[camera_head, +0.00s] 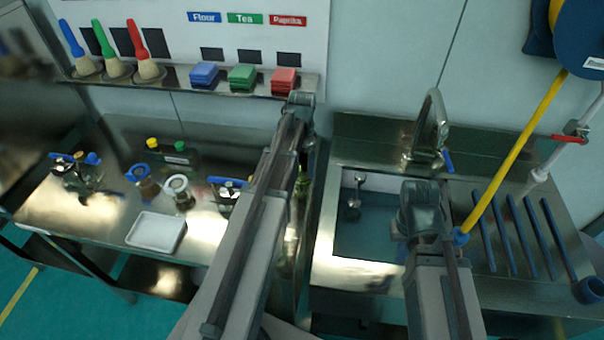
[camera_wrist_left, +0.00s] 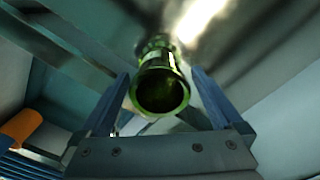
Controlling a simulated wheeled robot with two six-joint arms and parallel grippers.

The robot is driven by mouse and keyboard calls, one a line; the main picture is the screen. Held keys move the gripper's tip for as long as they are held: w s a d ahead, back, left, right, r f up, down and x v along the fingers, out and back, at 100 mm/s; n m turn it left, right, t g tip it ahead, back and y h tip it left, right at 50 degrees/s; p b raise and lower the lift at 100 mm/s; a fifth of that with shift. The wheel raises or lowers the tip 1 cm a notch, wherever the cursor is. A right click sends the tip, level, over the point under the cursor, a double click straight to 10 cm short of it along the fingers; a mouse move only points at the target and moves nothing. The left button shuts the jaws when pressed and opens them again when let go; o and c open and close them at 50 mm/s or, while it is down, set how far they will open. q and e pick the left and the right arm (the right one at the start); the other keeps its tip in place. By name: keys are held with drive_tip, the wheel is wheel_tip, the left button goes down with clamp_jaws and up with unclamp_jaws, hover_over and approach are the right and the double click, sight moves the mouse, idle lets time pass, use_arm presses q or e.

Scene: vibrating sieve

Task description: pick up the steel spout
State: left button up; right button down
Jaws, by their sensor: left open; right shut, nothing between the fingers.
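In the left wrist view, a shiny green-tinted tube (camera_wrist_left: 160,92) with a round open mouth points toward the camera. My left gripper (camera_wrist_left: 160,78) is open, with one finger on each side of the tube's mouth; contact is not visible. In the head view a greenish upright piece (camera_head: 303,195) shows just right of my left arm, which hides part of it. A small steel piece with rounded ends (camera_head: 353,195) stands in the sink. I cannot tell for sure which of these is the steel spout. My right arm is over the sink's right side; its gripper is hidden.
A bench (camera_head: 112,215) at the left holds a white tray (camera_head: 156,232), clamps and jars. The sink (camera_head: 375,230) has a tap (camera_head: 437,125) behind it. A yellow hose (camera_head: 513,150) and blue bars (camera_head: 525,235) are at the right. Brushes and blocks are on a wall shelf (camera_head: 185,85).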

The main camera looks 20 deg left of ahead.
use_arm(q)
wheel_tip(320, 180, down, 2)
drive_tip(key=shift+f+b, duration=0.2)
drive_tip(key=shift+b, duration=0.45)
drive_tip(key=shift+r, duration=0.1)
clamp_jaws()
